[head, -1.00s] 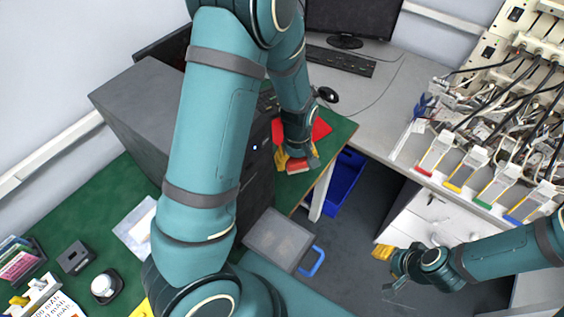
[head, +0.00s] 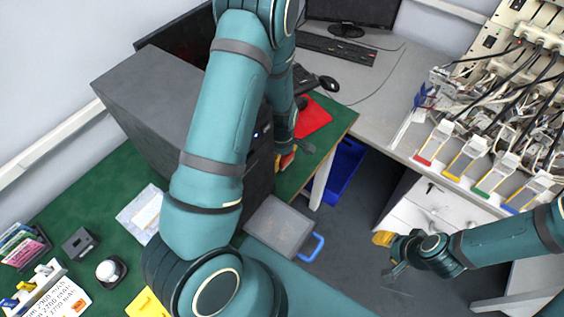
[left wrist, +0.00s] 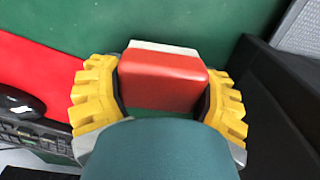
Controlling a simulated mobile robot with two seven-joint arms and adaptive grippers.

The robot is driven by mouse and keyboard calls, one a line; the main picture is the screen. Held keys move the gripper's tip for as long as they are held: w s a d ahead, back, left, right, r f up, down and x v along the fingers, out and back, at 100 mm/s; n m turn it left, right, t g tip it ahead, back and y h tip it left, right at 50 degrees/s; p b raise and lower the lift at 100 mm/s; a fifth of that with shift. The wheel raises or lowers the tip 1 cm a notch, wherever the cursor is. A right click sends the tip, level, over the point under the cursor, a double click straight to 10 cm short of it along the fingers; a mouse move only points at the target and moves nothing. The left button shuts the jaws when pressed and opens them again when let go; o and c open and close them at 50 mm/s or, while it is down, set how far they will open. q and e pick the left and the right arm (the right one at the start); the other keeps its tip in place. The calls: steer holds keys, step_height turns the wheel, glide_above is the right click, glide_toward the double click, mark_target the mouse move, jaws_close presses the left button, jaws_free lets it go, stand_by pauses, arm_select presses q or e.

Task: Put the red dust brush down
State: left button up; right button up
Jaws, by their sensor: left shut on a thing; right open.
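The red dust brush (left wrist: 163,80) shows in the left wrist view as a red block with a pale strip along its far edge. My left gripper (left wrist: 160,88) is shut on it, with a yellow finger on each side. Green mat surface lies behind the brush; I cannot tell whether the brush touches it. In the head view the brush (head: 287,160) is mostly hidden by my left gripper (head: 284,163), near the green mat's front edge. My right gripper (head: 388,260) is open and empty above the floor, in front of the white drawers.
A red sheet (head: 314,117) lies on the green mat beside the left arm. A black mouse (head: 328,83) and keyboard (head: 337,48) are near. A dark cabinet (head: 150,90) stands left of the arm. A blue bin (head: 346,170) is below the desk edge.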

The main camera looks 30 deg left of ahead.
mark_target(282, 162)
arm_select(q)
steer(key=shift+f, duration=1.5)
steer(key=shift+f+b, duration=0.15)
steer(key=shift+b, duration=0.2)
steer(key=o, duration=1.1)
steer(key=shift+o, duration=0.2)
steer(key=shift+r+p, duration=0.3)
steer(key=shift+r, duration=0.1)
step_height(282, 162, up, 12)
steer(key=shift+f+p, duration=0.15)
steer(key=shift+p, duration=0.7)
